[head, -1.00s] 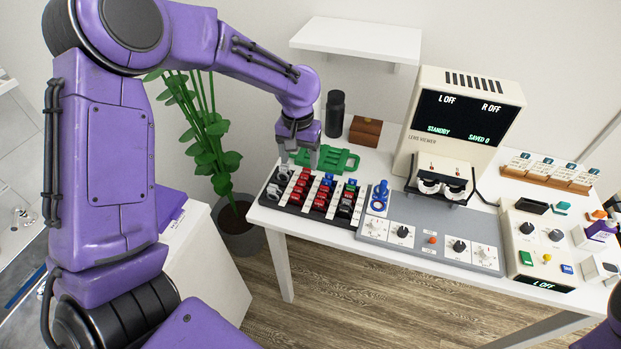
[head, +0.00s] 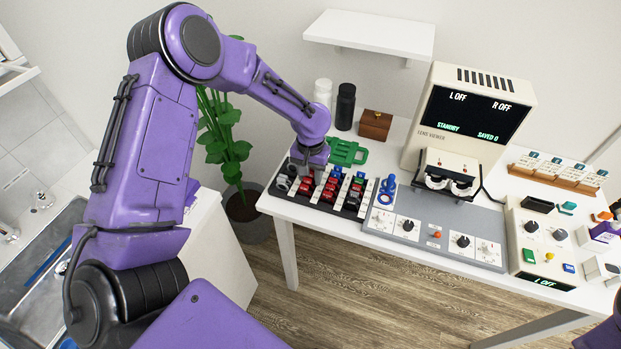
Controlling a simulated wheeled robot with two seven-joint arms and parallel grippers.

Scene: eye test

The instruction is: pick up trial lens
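The trial lenses stand in columns in a black lens rack (head: 322,207) at the table's left end. They include red trial lenses (head: 329,188), blue ones at the back and dark or grey ones. My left gripper (head: 308,172) points down over the back left part of the rack, close to the lens tops. It hides some lenses behind it. Its fingers are too small and dark to tell whether they are open, or touch a lens. My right gripper cannot be made out; only a bit of my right arm shows at the lower right edge.
A green tray-like holder (head: 348,152) lies behind the rack. A blue stand (head: 385,191) and a grey panel with knobs (head: 430,225) are to the right. The lens viewer (head: 468,115) reads "L OFF, R OFF, STANDBY". A dark bottle (head: 345,108) and a wooden box (head: 375,125) stand behind.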

